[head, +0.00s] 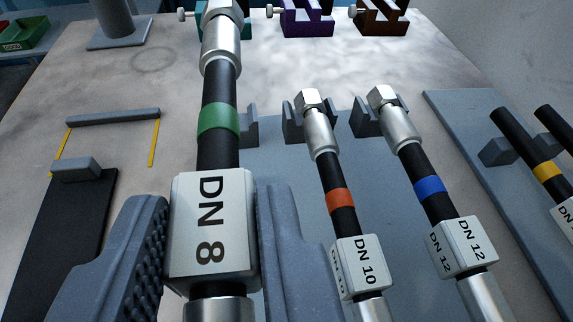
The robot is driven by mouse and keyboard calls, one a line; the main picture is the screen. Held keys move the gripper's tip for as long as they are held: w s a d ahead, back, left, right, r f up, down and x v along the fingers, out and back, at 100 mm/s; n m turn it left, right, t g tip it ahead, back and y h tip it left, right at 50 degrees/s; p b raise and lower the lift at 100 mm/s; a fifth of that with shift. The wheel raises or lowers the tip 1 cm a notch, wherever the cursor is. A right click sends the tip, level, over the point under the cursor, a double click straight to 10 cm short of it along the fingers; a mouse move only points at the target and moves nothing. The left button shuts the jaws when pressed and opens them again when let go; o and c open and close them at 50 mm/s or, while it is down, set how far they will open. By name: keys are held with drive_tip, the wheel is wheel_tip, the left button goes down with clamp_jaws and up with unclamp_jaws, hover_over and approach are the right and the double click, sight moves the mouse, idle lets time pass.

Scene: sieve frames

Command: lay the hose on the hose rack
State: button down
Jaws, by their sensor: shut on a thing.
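My gripper (213,245) is shut on the white DN 8 block of a black hose (219,150) with a green band and a metal end fitting. The hose points away from me, and its near end is cut off by the picture edge. A blue-grey rack plate (285,160) with forked cradles lies behind and to the right. A DN 10 hose (336,180) with an orange band and a DN 12 hose (421,170) with a blue band rest in two cradles. A third cradle (250,125) is partly hidden behind the held hose.
At right, another grey plate (465,140) bears hoses, one with a yellow band (520,140). At left are a black strip (70,220) and a yellow-marked area (110,145). Teal, purple (305,18) and brown (382,16) clamps stand at the back, with a grey post (117,20).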

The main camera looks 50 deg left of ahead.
drive_tip(key=shift+d+r, duration=0.1)
drive_tip(key=shift+w+a, duration=0.15)
drive_tip(key=shift+a, duration=0.3)
drive_tip(key=shift+d+b, duration=0.1)
drive_tip(key=shift+b, duration=0.8)
wheel_tip(320, 180, down, 8)
drive_tip(key=b, duration=0.9)
drive_tip(key=shift+d, duration=0.1)
drive_tip(key=shift+f+b, duration=0.3)
drive_tip(key=shift+f, duration=0.1)
drive_tip(key=shift+b, duration=0.5)
drive_tip(key=shift+f+b, duration=0.5)
drive_tip(key=shift+b, duration=0.1)
drive_tip(key=c, duration=1.1)
unclamp_jaws()
